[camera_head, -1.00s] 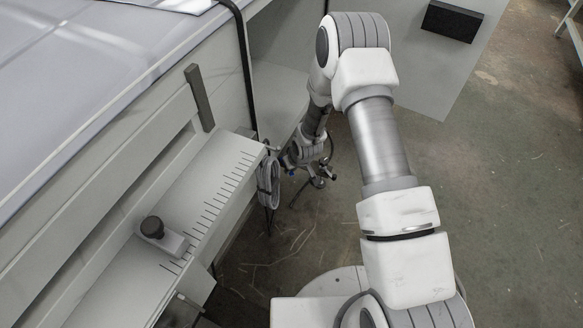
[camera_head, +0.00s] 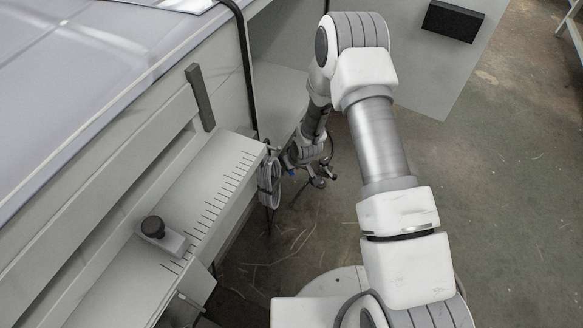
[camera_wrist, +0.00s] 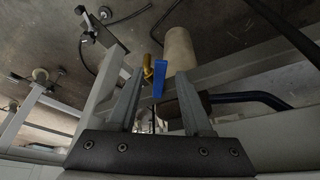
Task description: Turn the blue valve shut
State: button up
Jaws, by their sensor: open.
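The blue valve handle (camera_wrist: 160,79) is a short flat bar in the wrist view, with a yellow fitting (camera_wrist: 148,68) at its left. My gripper (camera_wrist: 159,73) is open, with one finger on each side of the handle. The handle shows in the gap between the fingertips; I cannot tell whether either finger touches it.
A beige cylinder (camera_wrist: 180,50) and a blue curved pipe (camera_wrist: 254,97) are close to the fingers. In the head view a coiled grey hose (camera_head: 269,184) hangs at the machine's edge (camera_head: 225,165). Open floor (camera_head: 500,190) lies to the right.

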jog(key=p+v, duration=0.5)
jog(key=v, duration=1.2)
jog(key=shift+r+p, duration=0.2)
jog(key=shift+p, duration=0.1)
jog(key=shift+s, duration=0.1)
